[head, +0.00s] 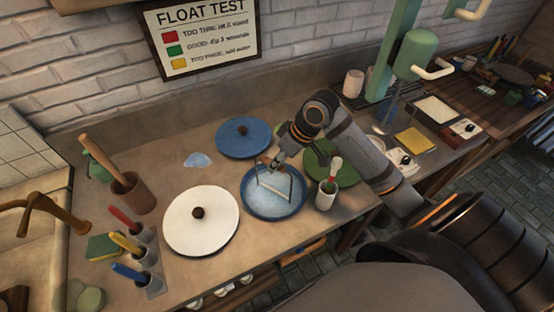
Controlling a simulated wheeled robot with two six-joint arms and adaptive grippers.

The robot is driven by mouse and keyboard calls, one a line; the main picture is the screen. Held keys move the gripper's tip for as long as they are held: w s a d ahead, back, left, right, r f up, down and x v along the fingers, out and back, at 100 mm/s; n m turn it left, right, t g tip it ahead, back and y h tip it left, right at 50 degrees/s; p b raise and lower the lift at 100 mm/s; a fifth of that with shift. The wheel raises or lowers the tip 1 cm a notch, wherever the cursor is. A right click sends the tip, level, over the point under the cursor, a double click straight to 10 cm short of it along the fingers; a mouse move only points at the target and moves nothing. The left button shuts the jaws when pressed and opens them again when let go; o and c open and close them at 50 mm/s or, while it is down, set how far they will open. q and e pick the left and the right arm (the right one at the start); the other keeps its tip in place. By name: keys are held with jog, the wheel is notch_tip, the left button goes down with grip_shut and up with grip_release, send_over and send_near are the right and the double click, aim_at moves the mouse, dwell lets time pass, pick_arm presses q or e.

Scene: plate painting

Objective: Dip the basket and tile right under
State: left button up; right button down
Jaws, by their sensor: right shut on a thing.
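A blue-rimmed round basin (249,208) holding pale blue liquid stands near the front middle of the counter. My right gripper (278,160) is above its back edge, shut on the top of a thin wire basket (291,187). The basket's frame hangs down over the liquid inside the basin's rim. I cannot tell how deep its lower part sits, and I cannot make out a tile in it. My left gripper is not in view.
A white lid (190,232) lies left of the basin, a blue lid (258,146) behind it. A green lid (340,176) and a cup with a red-tipped tool (325,197) stand close right. Tool holders (145,240) line the left. A "FLOAT TEST" sign (200,36) hangs above.

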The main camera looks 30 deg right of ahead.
jog(key=shift+f+b, duration=0.6)
jog(key=shift+f, duration=0.95)
jog(key=shift+p, duration=1.05)
dwell(1.1)
jog(key=shift+r, duration=0.15)
dwell(1.1)
notch_tip(320, 180, up, 15)
jog(key=p, duration=1.7)
jog(key=shift+r, duration=0.15)
dwell(0.4)
